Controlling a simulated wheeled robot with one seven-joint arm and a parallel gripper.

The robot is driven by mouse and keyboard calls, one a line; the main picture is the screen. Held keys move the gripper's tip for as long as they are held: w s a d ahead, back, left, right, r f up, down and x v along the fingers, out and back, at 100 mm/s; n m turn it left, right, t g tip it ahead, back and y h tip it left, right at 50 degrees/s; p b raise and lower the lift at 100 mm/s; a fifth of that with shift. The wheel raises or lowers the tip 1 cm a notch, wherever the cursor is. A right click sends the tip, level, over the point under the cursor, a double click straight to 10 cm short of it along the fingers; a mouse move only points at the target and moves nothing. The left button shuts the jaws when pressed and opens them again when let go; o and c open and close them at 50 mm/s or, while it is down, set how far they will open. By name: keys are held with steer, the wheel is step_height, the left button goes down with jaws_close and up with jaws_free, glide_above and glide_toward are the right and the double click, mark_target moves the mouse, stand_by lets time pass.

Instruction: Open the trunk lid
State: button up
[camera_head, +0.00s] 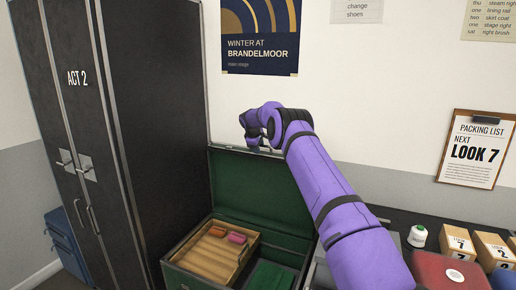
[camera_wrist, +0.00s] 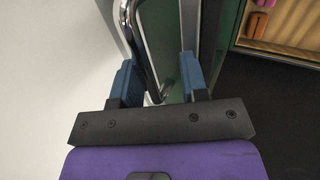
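The green trunk (camera_head: 185,270) stands at the lower middle of the head view. Its lid (camera_head: 245,185) stands raised, roughly upright, with its green inner face showing. My gripper (camera_head: 258,143) is at the lid's top edge, partly hidden by my purple wrist. In the wrist view my gripper's blue fingers (camera_wrist: 160,72) are spread apart, with a chrome handle (camera_wrist: 143,60) and part of the lid's edge (camera_wrist: 176,70) between them. The handle passes close to the left finger; I cannot tell whether they touch.
A tan tray (camera_head: 208,258) with small coloured items sits inside the trunk. A black wardrobe (camera_head: 150,120) stands close on the left. On the right, a dark counter holds a red case (camera_head: 445,272), a thread spool (camera_head: 417,236) and small boxes (camera_head: 493,248). A wall rises behind.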

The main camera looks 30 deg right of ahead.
steer(key=v, duration=1)
steer(key=shift+a+r, duration=0.2)
steer(key=shift+r, duration=0.15)
steer(key=shift+s+r, duration=0.1)
steer(key=shift+s, duration=0.05)
